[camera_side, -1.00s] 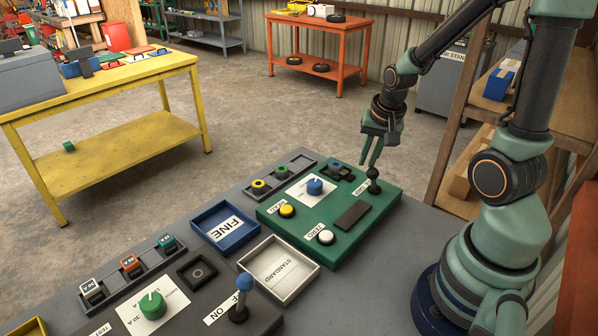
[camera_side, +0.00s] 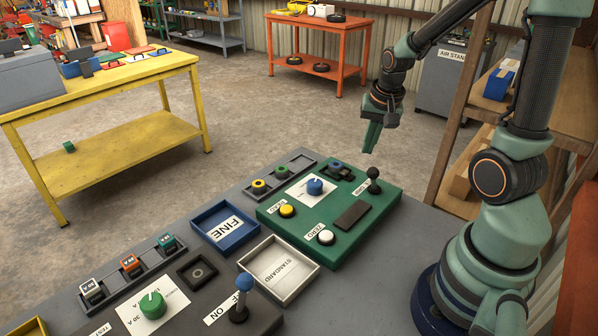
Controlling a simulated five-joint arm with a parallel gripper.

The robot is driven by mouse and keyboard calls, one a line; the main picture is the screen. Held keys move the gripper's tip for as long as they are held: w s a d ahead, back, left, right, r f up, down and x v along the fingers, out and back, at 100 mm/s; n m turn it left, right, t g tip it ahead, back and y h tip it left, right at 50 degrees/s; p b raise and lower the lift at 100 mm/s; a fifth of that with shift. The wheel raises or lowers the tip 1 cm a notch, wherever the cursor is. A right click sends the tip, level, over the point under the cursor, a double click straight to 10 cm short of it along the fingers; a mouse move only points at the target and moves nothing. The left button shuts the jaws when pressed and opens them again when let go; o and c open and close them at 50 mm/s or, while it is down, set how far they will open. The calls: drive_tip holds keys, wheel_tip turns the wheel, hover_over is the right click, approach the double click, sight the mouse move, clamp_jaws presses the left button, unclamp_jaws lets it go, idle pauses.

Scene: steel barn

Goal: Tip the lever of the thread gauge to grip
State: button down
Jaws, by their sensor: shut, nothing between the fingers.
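The green panel (camera_side: 337,248) sits on the grey bench, with a blue dial, a yellow button, a white button marked ZERO and a dark display. Its black-knobbed lever (camera_side: 374,173) stands at the far right corner, roughly upright; its exact lean is hard to tell. My gripper (camera_side: 370,151) is shut and empty. It hangs above the lever and slightly left of it in the picture, apart from the knob.
A blue FINE tray (camera_side: 206,213) and a pale STANDARD tray (camera_side: 259,290) lie left of the panel. A grey panel with a blue-knobbed lever (camera_side: 243,284) is in front. A wooden shelf (camera_side: 454,130) stands at right, close to my arm.

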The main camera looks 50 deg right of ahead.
drive_tip(key=s+a+r+n+t, duration=0.1)
drive_tip(key=a+r+n, duration=0.4)
drive_tip(key=a, duration=0.3)
drive_tip(key=s+a+r+n+t+y, duration=0.1)
drive_tip(key=s+a+r+n+t, duration=0.1)
drive_tip(key=a+r+n, duration=0.4)
drive_tip(key=shift+a+r, duration=0.55)
drive_tip(key=shift+a, duration=0.65)
drive_tip(key=shift+s, duration=0.1)
